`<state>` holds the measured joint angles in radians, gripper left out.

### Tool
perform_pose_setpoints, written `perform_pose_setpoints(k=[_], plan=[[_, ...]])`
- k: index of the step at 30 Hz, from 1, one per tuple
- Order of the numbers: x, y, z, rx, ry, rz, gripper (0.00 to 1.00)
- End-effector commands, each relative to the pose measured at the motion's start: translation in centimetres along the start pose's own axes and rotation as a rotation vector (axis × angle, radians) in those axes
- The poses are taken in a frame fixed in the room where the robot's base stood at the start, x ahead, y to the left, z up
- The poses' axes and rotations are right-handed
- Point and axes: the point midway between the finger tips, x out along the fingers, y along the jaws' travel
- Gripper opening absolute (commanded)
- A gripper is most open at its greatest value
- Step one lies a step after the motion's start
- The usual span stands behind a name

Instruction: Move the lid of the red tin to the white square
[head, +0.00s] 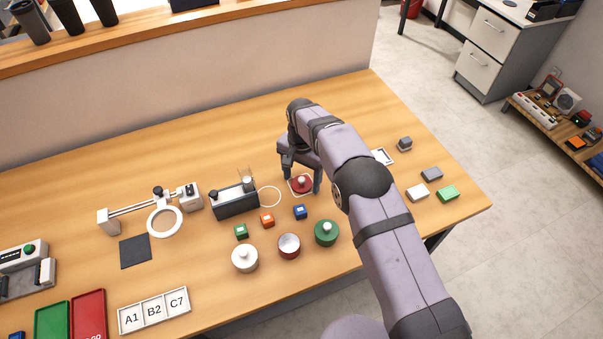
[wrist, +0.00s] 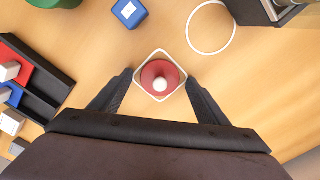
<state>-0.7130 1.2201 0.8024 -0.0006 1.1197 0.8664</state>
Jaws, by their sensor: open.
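The red lid (head: 302,182) with its pale knob lies inside the white square (head: 291,190) outlined on the table. In the wrist view the lid (wrist: 149,75) sits about central within the white outline (wrist: 146,63). My gripper (head: 301,183) is low over the square, with one finger on each side of the lid. In the wrist view my gripper (wrist: 159,80) is open, with visible gaps between the fingers and the lid. The red tin (head: 289,246) stands lidless nearer the front edge, its pale inside showing.
A green lidded tin (head: 326,233) and a white lidded tin (head: 245,259) flank the red tin. Small blue (head: 300,212), orange (head: 267,220) and green (head: 241,232) blocks lie behind them. A dark device (head: 235,202) and white ring (wrist: 211,54) are left of my gripper.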

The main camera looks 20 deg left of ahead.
Motion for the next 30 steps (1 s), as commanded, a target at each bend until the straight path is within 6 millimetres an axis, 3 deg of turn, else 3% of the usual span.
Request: perform_pose_setpoints(k=[7,21,30], plan=[[-1.5,-0.1,-0.1,0.0,0.002,-0.002,0.69],[-9.6,-0.1,-0.1,0.0,0.003,-0.004,0.69],[-12.2,0.0,0.0,0.0,0.001,-0.001,0.69]])
